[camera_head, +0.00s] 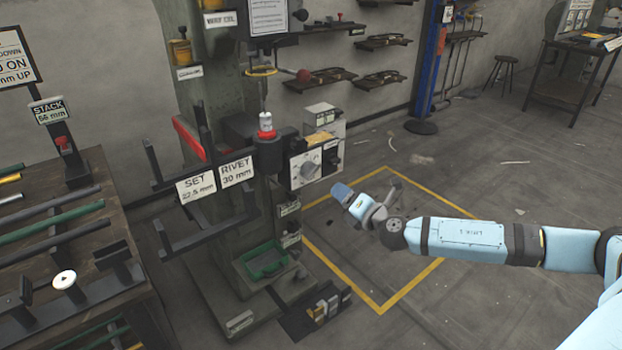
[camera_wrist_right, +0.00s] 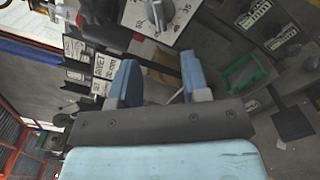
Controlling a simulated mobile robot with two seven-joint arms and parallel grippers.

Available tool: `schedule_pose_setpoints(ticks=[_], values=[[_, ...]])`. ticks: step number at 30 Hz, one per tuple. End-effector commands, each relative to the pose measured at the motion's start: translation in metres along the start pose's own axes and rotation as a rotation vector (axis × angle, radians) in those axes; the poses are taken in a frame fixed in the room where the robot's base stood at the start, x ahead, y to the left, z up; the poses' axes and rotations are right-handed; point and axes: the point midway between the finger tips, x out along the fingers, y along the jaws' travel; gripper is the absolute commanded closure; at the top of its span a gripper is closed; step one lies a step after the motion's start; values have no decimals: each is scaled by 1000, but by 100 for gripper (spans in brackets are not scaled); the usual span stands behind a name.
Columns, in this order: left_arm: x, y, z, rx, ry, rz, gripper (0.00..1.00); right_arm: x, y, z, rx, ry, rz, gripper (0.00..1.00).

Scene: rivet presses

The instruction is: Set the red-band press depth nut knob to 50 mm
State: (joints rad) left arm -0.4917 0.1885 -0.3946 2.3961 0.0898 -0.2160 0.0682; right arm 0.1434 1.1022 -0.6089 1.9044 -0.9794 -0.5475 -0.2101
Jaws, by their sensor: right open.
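The press (camera_head: 215,110) stands left of centre in the head view, with a red band (camera_head: 267,134) around its ram. A pale dial panel with a round knob (camera_head: 308,168) is on its right side. The knob also shows at the top of the right wrist view (camera_wrist_right: 157,12), with a dark pointer and a printed scale partly cut off; I cannot read its setting surely. My right gripper (camera_head: 352,200) is open and empty, to the right of and below the knob, apart from it. Its two blue fingers (camera_wrist_right: 160,78) frame empty space in the wrist view. My left gripper is not in view.
Signs reading SET 27.5 mm (camera_head: 196,185) and RIVET 30 mm (camera_head: 236,172) hang on the press's front rack. A green tray (camera_head: 262,262) sits low on the press. A bench with rods (camera_head: 50,230) stands left. Floor inside the yellow outline (camera_head: 400,290) is mostly clear.

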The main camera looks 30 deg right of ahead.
Motion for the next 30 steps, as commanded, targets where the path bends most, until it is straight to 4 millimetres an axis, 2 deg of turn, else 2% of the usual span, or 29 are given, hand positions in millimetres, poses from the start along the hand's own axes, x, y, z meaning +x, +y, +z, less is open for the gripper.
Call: schedule_pose_setpoints(ticks=[12,18,24,30], values=[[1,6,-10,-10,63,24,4,75,0,0,3,-3,2,57],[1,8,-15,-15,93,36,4,105,0,-1,3,-1,0,57],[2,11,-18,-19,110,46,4,120,0,-1,3,1,0,57],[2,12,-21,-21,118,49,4,121,0,-1,3,2,-1,57]])
